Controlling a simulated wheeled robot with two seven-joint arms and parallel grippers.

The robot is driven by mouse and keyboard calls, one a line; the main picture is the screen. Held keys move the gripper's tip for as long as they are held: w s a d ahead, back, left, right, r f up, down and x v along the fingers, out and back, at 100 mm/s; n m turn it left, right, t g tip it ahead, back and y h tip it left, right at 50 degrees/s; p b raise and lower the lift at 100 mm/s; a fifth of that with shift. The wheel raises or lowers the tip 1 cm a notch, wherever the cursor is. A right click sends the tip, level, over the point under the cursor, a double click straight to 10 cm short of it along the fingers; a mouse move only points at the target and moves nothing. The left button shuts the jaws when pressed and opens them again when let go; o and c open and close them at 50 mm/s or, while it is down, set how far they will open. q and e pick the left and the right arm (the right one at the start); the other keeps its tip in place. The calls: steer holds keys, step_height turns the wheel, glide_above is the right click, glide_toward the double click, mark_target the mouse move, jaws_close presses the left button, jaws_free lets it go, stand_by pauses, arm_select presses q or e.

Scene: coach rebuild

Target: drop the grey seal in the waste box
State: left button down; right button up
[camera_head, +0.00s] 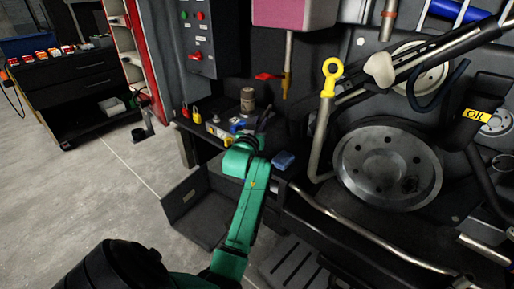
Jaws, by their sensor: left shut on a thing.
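My left arm is green and reaches up from the bottom to the small dark bench. My left gripper (262,127) is at its far end, low over the bench top, largely hidden behind my own wrist. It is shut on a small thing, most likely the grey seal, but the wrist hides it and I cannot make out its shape. My right gripper is not in view.
The bench holds a brown cylinder (248,99), yellow and red padlocks (196,115) and a blue block (283,160). A large round metal flange (387,165) and pipes fill the right. A dark drawer cabinet (79,86) stands at the far left. The grey floor (85,190) at left is clear.

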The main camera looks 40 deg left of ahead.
arm_select(q)
step_height(320, 180, down, 11)
steer(key=shift+w+f+b, duration=0.1)
steer(key=shift+w+b, duration=0.05)
steer(key=shift+b, duration=0.55)
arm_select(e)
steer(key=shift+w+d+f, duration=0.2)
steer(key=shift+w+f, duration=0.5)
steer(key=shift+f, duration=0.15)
arm_select(q)
steer(key=shift+f, duration=0.15)
steer(key=c, duration=0.8)
jaws_free()
steer(key=shift+r, duration=0.2)
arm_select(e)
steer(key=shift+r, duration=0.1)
